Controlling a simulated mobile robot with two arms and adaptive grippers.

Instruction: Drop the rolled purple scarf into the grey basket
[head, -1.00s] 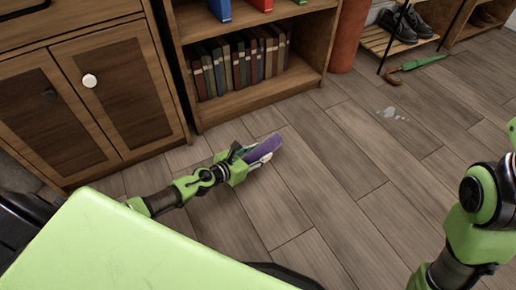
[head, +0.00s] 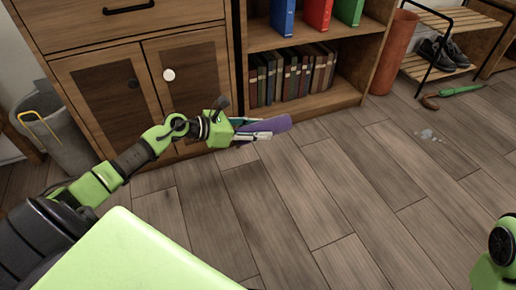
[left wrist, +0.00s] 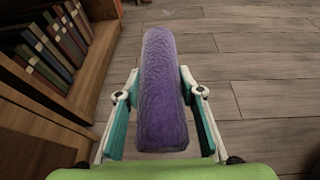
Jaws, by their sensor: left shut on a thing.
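The rolled purple scarf (head: 272,126) is held in my left gripper (head: 254,129), above the floor in front of the wooden cabinet and bookshelf. In the left wrist view the scarf (left wrist: 163,90) lies lengthwise between the two fingers of my left gripper (left wrist: 162,115), which press on its sides. A grey basket (head: 66,138) stands on the floor at the far left of the head view, beside the cabinet, with something yellow at its rim.
The wooden cabinet (head: 125,60) stands between the basket and the bookshelf (head: 345,92). At the right are an orange cylinder (head: 395,55), a shoe rack (head: 470,28), a green umbrella (head: 455,92) and a wet patch (head: 428,135). The middle floor is clear.

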